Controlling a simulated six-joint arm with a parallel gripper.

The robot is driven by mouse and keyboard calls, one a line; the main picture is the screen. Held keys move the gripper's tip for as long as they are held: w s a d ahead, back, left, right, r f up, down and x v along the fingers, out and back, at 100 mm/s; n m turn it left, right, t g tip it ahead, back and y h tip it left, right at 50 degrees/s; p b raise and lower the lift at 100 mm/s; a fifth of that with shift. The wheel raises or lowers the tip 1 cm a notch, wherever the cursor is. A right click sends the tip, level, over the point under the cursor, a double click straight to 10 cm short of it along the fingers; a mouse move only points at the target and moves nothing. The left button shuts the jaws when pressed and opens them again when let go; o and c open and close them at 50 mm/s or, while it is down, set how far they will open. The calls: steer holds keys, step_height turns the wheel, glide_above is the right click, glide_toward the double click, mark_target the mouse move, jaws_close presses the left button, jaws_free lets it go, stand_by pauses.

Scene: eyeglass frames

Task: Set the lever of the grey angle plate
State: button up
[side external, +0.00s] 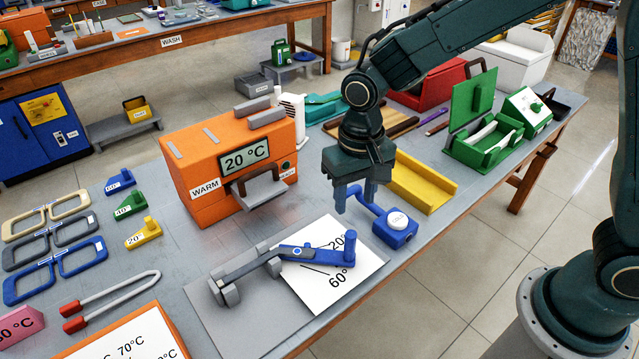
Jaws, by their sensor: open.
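The grey angle plate (241,318) lies flat at the front of the table, with a white sheet (322,296) marked with lines, "20" and "60°". A blue lever (308,255) with an upright knob (349,249) at its right end lies across the sheet. Its left end meets a grey bar with grey blocks (226,286). My gripper (356,202) points down, open, above and behind the knob and apart from it. A blue block with a round white top (396,225) stands just right of my gripper; its bent blue arm passes close to the fingers, contact unclear.
An orange warmer (205,175) reading "20 °C" stands behind the plate, its tray sticking out. A yellow channel (423,183) and open green box (490,130) are at the back right. Eyeglass frames (52,245), coloured angle pieces (131,204) and red-tipped tongs (112,300) lie left.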

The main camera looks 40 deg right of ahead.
mark_target(350, 245)
steer(key=shift+f, duration=0.15)
steer(key=shift+f, duration=6.8)
jaws_close()
